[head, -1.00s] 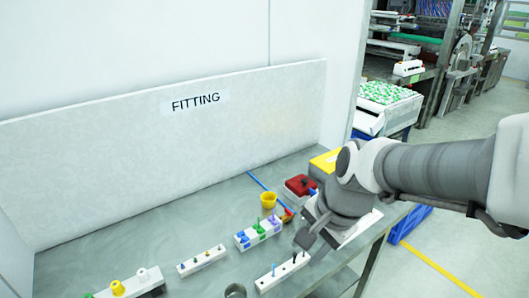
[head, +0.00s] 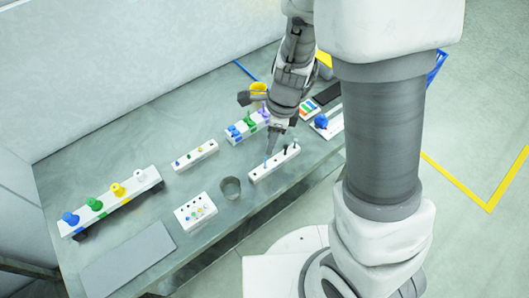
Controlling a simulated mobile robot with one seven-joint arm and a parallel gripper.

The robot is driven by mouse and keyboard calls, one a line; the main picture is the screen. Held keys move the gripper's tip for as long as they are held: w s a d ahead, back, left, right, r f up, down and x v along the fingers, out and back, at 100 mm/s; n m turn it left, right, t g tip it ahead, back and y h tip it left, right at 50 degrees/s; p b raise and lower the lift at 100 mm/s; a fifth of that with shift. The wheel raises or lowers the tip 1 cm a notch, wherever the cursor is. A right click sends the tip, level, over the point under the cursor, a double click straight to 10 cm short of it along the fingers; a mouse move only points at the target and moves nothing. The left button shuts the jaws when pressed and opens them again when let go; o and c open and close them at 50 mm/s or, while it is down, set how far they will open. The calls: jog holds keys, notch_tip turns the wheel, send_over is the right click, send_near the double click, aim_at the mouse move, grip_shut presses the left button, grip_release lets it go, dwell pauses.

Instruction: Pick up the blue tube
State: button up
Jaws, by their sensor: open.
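The blue tube (head: 265,162) is a thin upright piece near the left end of a long white rack (head: 274,166) on the grey table. Two darker thin pieces stand farther right in the same rack. My gripper (head: 258,124) is open, with its dark fingers apart, just above and beside the blue tube. The lower finger comes down close to the tube. I cannot tell whether it touches it. Nothing is seen between the fingers.
A grey metal cup (head: 230,189) and a white block with holes (head: 195,212) stand left of the rack. A small white rack (head: 195,156) and a block with blue, green and purple pieces (head: 248,128) lie behind. A grey mat (head: 128,262) lies front left.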

aim_at(265, 161)
jog(key=f+b, duration=0.1)
jog(key=f, duration=0.2)
jog(key=a+f+b, duration=0.1)
jog(key=f, duration=0.6)
jog(key=shift+a+f+b, duration=0.25)
jog(key=shift+f+b, duration=0.1)
jog(key=shift+b, duration=0.05)
jog(key=shift+c, duration=0.3)
grip_shut()
